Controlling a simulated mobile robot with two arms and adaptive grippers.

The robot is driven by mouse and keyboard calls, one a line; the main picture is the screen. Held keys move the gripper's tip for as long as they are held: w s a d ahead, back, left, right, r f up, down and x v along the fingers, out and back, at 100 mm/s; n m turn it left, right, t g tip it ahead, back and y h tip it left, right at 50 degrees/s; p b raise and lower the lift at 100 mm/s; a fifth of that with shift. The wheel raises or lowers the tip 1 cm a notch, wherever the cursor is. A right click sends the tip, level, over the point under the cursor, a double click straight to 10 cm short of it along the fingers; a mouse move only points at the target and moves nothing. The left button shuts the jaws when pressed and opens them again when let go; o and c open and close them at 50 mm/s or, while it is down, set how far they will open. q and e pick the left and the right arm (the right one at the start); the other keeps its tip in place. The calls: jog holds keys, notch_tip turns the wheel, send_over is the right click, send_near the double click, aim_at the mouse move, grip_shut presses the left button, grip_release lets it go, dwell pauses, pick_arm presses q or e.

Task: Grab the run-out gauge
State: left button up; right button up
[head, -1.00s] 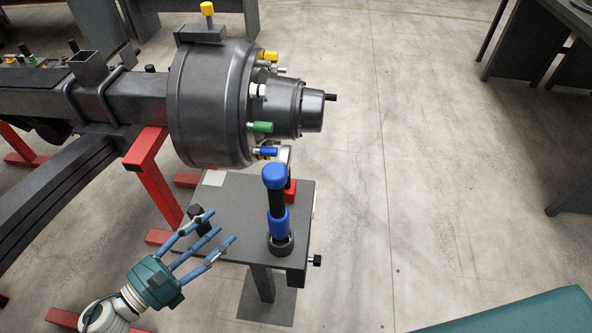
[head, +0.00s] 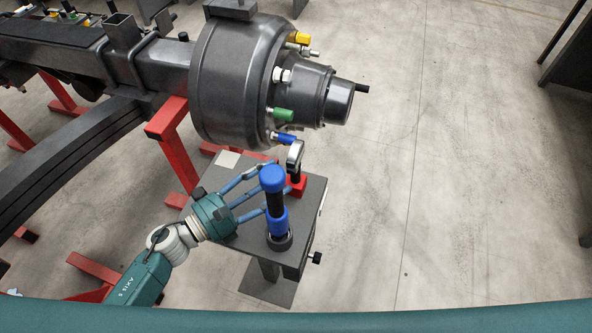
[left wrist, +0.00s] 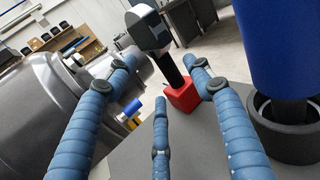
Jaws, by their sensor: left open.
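The run-out gauge (head: 295,158) stands on the small grey table, with a silver-rimmed dial head, a black stem and a red block base (head: 297,185). In the left wrist view its dial head (left wrist: 148,28) is tilted at the top, and its red base (left wrist: 182,96) shows just beyond the fingertips. My left gripper (head: 258,190) is open and empty over the table, its blue fingers pointing right towards the gauge, apart from it. The blue-and-black upright tool partly hides the fingertips in the head view. My right gripper is not in view.
The blue-and-black tool (head: 276,205) stands in a dark ring close to my fingers, in front of the gauge. A large grey hub (head: 232,85) with coloured studs overhangs the table's back. The small table (head: 245,262) has open floor to its right.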

aim_at(287, 183)
pick_arm(q)
jog(key=p+x, duration=0.1)
jog(key=x, duration=0.3)
jog(key=shift+r, duration=0.15)
jog(key=shift+w+d, duration=0.25)
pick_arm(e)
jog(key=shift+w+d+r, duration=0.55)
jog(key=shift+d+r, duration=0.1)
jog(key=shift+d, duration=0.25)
pick_arm(q)
jog(key=shift+c, duration=0.3)
jog(key=c, duration=1.3)
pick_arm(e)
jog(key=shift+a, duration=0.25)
